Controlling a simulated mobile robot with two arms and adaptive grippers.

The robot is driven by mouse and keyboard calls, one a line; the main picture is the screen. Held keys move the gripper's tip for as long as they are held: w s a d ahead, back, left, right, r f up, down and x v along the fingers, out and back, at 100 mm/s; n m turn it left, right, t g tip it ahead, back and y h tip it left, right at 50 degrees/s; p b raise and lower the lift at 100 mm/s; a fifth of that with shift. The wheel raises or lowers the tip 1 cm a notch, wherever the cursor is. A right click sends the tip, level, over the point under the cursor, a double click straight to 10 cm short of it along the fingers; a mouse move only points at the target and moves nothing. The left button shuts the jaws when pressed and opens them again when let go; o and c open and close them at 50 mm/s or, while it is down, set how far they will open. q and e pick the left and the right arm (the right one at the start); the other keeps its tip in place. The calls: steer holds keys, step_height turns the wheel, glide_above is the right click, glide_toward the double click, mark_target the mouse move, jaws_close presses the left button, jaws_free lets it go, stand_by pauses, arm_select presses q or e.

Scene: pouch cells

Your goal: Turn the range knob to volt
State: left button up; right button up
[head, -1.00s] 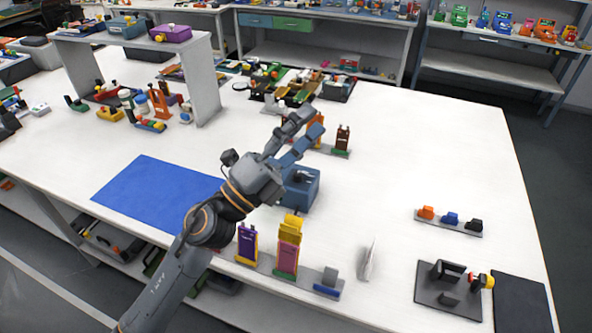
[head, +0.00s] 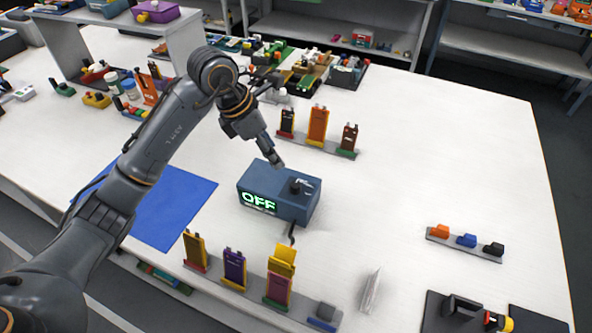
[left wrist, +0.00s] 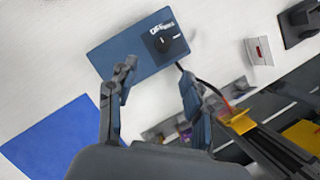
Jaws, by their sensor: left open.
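The blue meter box (head: 272,186) stands on the white table, its green display reading OFF. Its black range knob (head: 296,187) sits on the top face, toward the right. In the left wrist view the box (left wrist: 137,47) lies ahead of the fingers, with the knob (left wrist: 161,43) and small dial labels on its top. My left gripper (head: 277,164) is at the box's far side in the head view, pointing down. In the left wrist view its fingers (left wrist: 155,85) are spread apart with nothing between them, and the knob is beyond the tips. My right gripper is not seen.
A row of coloured pouch cells (head: 234,268) stands in front of the box, and another rack of cells (head: 317,125) stands behind it. A blue mat (head: 178,212) lies to the left. The table right of the box is largely clear.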

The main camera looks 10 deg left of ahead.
mark_target(295, 184)
arm_select(q)
steer(key=x, duration=0.4)
steer(key=p+x, duration=0.1)
steer(key=x, duration=0.2)
steer(key=p+x, duration=0.1)
steer(key=x, duration=0.3)
steer(key=shift+s+d+f, duration=0.25)
steer(key=shift+d+f, duration=0.05)
steer(key=shift+d, duration=0.05)
steer(key=shift+w+d+f+p, duration=0.2)
steer(key=shift+f+p, duration=0.1)
steer(key=shift+f, duration=0.3)
jaws_close()
